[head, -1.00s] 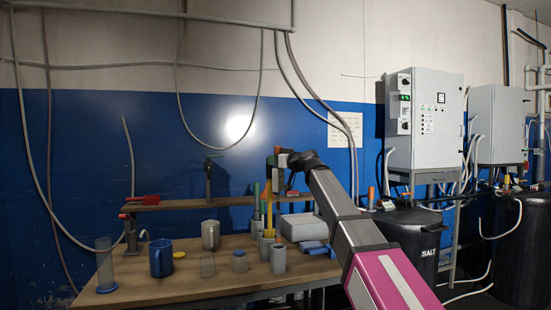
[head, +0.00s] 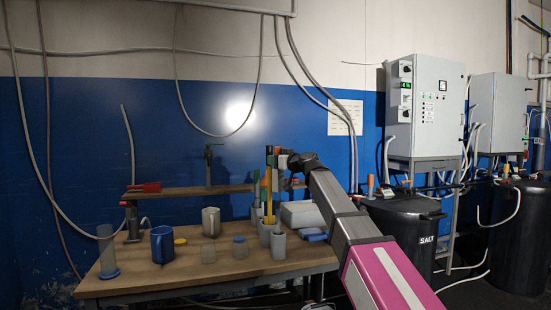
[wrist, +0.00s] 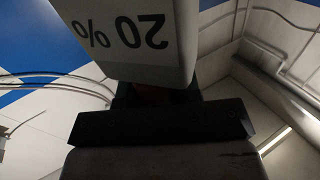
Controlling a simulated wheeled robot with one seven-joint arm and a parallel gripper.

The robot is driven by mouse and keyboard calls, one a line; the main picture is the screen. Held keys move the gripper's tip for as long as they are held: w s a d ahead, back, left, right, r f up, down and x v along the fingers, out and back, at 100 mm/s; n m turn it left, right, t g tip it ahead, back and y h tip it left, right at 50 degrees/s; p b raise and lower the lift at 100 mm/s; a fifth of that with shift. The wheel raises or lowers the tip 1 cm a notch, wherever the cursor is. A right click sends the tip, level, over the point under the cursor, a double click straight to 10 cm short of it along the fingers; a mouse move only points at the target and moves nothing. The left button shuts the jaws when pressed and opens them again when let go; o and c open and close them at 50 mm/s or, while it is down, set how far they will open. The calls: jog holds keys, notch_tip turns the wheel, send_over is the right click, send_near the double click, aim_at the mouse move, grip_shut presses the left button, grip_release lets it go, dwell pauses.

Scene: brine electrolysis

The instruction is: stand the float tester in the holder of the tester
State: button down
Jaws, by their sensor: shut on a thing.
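My gripper (head: 274,160) is above the right part of the bench, at the end of my arm. It is shut on a slim upright thing with orange and green on it, which I take to be the float tester. In the wrist view a pale face marked "20 %" (wrist: 135,35), upside down, stands close beyond the dark gripper body. Below the gripper a yellow upright piece (head: 268,190) and grey cups (head: 278,244) overlap in the head view. I cannot tell which is the holder, or whether the tester's lower end is inside or behind a cup.
A blue mug (head: 162,246), a pale jug (head: 210,221), small pots (head: 240,248) and a clear cylinder (head: 107,250) stand on the bench (head: 200,274). A raised shelf (head: 180,191) runs behind. A grey bin (head: 301,214) is at the right. The bench's front strip is mostly clear.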

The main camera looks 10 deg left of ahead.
aim_at(281, 175)
jog(key=shift+f, duration=2.7)
jog(key=c, duration=0.7)
grip_release()
jog(key=shift+f, duration=0.1)
jog(key=shift+c, duration=0.2)
jog(key=shift+s+d, duration=0.1)
jog(key=v, duration=1)
jog(key=shift+s+d, duration=0.2)
jog(key=shift+d, duration=0.05)
jog(key=shift+f, duration=0.1)
